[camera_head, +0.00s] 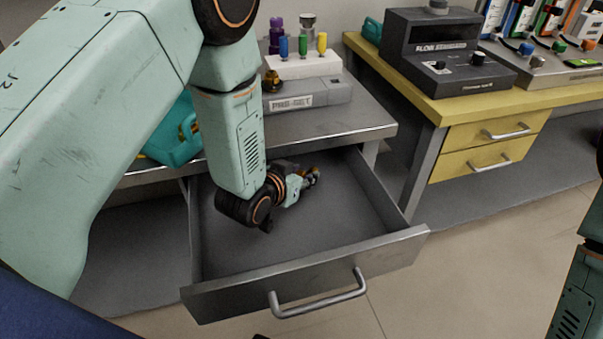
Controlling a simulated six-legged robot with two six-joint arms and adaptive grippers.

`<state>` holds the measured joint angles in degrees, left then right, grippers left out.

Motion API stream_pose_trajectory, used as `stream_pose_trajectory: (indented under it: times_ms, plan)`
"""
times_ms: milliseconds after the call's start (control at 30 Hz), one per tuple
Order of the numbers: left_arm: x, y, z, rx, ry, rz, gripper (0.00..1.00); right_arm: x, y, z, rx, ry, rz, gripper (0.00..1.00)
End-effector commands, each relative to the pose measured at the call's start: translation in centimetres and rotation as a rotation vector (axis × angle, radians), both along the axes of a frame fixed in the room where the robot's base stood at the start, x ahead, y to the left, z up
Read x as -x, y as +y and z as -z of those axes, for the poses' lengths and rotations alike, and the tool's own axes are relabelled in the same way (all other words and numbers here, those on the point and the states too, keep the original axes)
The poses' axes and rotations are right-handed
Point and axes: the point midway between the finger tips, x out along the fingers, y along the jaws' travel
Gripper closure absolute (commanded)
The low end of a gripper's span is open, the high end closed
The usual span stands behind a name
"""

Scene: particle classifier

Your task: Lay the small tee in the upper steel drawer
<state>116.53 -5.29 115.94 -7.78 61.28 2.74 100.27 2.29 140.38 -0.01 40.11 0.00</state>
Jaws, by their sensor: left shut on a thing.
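The upper steel drawer (330,273) is pulled out from under the steel table, with its bar handle (318,295) at the front. My left arm reaches over the drawer from the left. My left gripper (312,178) is low inside the drawer, toward its back. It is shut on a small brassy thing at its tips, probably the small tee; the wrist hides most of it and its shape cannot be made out. I cannot tell whether it touches the drawer floor. My right gripper is out of view; only part of my right arm shows at the right edge.
The steel tabletop (362,122) holds a grey unit (318,95) with coloured tools and a teal case (175,138). A yellow table (440,105) with two closed drawers and a dark instrument (440,60) stands at right. The drawer's right part is bare.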

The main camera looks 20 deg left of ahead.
Motion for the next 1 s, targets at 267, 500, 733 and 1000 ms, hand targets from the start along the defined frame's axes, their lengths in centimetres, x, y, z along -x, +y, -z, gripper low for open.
stream_pose_trajectory:
  times_ms: [267, 500, 733, 1000]
  plan:
    - [-0.05, 0.01, 0.75, 0.0, -0.002, 0.0, 1.0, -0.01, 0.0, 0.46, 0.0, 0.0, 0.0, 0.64]
    - [-0.02, 0.01, 0.85, 0.0, -0.001, 0.0, 0.55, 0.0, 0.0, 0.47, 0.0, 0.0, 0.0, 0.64]
    - [0.0, 0.01, 0.85, 0.0, -0.001, 0.0, 0.4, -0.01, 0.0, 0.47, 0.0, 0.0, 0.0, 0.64]
    - [-0.01, 0.0, 0.7, 0.0, -0.001, 0.0, 0.4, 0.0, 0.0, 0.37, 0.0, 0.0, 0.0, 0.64]
